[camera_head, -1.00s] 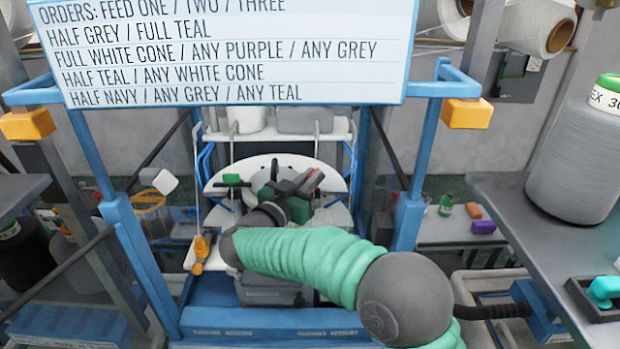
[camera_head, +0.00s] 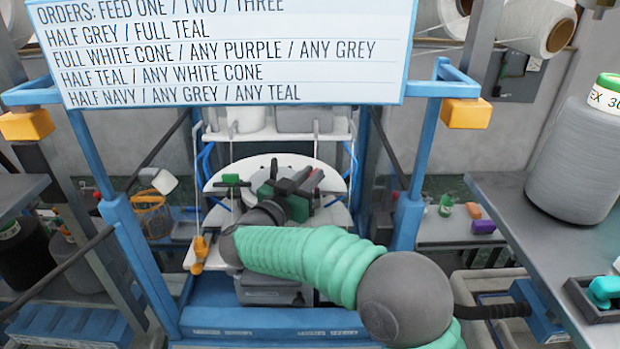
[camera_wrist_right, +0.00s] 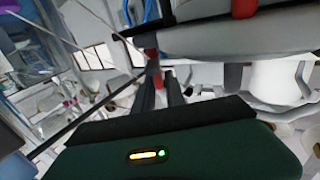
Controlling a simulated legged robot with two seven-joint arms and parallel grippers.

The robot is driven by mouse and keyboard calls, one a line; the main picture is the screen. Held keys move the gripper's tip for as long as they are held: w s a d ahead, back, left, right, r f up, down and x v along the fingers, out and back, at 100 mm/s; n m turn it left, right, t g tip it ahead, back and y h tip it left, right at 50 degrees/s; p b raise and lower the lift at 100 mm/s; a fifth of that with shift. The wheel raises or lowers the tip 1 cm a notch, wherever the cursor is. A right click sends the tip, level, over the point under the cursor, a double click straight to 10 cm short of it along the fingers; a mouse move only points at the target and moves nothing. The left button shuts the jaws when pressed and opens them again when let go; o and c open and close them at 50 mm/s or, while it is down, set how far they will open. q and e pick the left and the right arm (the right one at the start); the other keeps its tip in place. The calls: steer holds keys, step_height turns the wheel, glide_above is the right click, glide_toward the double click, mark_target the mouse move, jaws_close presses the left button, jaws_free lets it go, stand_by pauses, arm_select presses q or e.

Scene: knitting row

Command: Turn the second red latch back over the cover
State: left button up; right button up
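My right gripper (camera_head: 302,178) is over the pale curved cover plate (camera_head: 262,163) inside the blue frame. Its dark fingers point up and to the right in the head view. A small red part (camera_head: 317,178), seemingly a red latch, shows at the fingertips. In the right wrist view red bits (camera_wrist_right: 158,80) show at and between the dark fingers, which look close together. Whether they grip the red part cannot be told. Another red piece (camera_wrist_right: 243,8) shows at the top of that view, apart from the fingers. My left gripper is not in view.
A green-topped part (camera_head: 231,180) stands on the plate's left. An order board (camera_head: 235,50) hangs above. Blue posts (camera_head: 408,220) stand either side. A grey yarn cone (camera_head: 580,160) is on the right shelf. An orange clip (camera_head: 200,250) hangs left.

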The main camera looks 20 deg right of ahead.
steer(key=o, duration=0.5)
steer(key=shift+w+f, duration=0.15)
steer(key=shift+f, duration=0.05)
steer(key=shift+s, duration=0.2)
steer(key=b+v, duration=0.5)
steer(key=v, duration=1.1)
steer(key=shift+a, duration=0.4)
